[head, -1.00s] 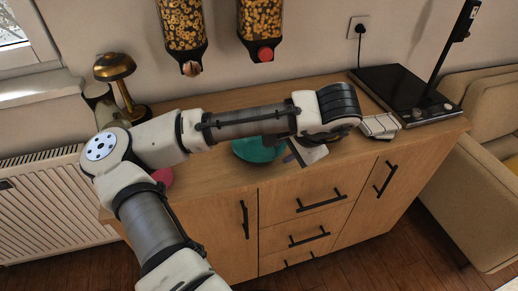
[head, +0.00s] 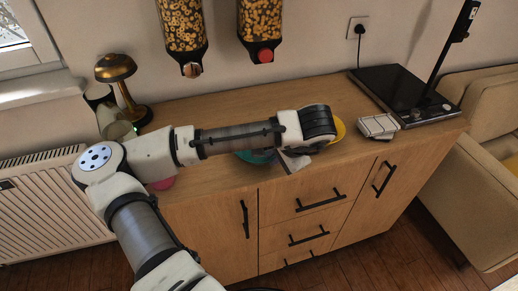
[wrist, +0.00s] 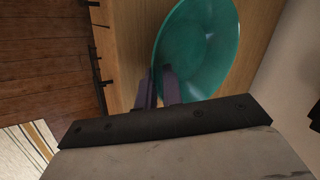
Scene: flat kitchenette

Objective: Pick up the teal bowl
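The teal bowl (wrist: 198,45) fills the upper middle of the wrist view, open side towards the camera. In the head view the teal bowl (head: 254,157) is mostly hidden behind my arm. My gripper (wrist: 159,78) is at the bowl's near-left rim, one finger outside and one over the inside. The gap between the fingers is narrow, and they appear shut on the rim. The bowl appears to be at the counter; any lift cannot be seen. In the head view my fingers are largely hidden by my wrist.
The wooden counter (head: 240,103) holds a brass lamp (head: 122,80) at left, a pink item (head: 162,184) near the front edge, a yellow item (head: 339,129) behind my wrist, a pale block (head: 378,126) and a black hob (head: 400,90) at right. Cereal dispensers (head: 262,28) hang above.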

